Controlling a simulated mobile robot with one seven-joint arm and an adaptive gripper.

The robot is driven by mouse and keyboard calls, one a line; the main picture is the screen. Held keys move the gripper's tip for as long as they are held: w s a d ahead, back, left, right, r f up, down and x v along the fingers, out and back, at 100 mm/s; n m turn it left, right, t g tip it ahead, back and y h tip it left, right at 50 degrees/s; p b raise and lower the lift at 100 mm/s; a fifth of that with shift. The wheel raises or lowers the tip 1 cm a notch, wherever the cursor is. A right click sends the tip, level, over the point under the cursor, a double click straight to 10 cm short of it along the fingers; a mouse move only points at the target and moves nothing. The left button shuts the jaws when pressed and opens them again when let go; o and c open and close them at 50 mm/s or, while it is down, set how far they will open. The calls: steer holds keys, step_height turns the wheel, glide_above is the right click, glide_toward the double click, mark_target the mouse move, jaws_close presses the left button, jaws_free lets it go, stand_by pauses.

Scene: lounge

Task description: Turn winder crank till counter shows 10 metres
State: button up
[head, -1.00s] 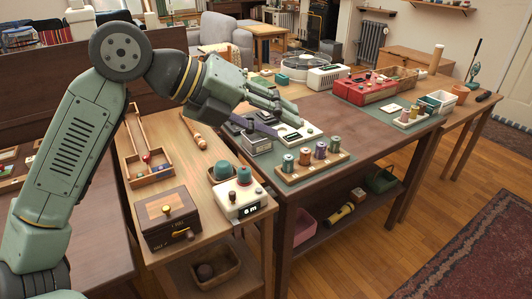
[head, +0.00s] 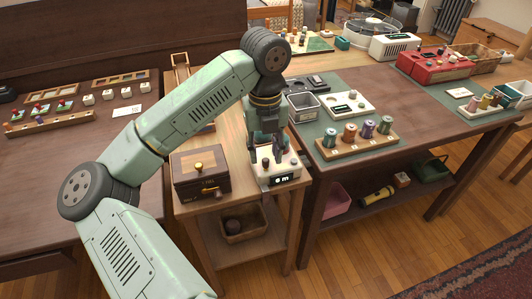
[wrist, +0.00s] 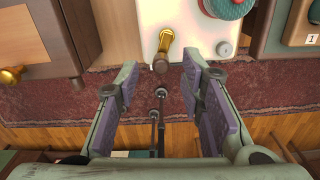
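The winder (head: 291,166) is a small white box on the narrow wooden table, with a dark counter display (head: 283,180) on its front. The display seems to read 0 m, but the digit is tiny. In the wrist view, the brass crank (wrist: 166,39) with its dark knob (wrist: 160,66) sticks out from the white body, near the teal winder top (wrist: 222,6). My gripper (head: 268,152) is low over the winder and hides part of it. In the wrist view, my gripper (wrist: 161,72) is open, its fingers either side of the knob and apart from it.
A dark wooden box (head: 200,172) with a brass knob stands close on the left. A rack of thread spools (head: 357,144) and a grey bin (head: 303,107) are on the table at right.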

steer(key=shift+f, duration=1)
jaws_close()
steer(key=shift+d, duration=0.1)
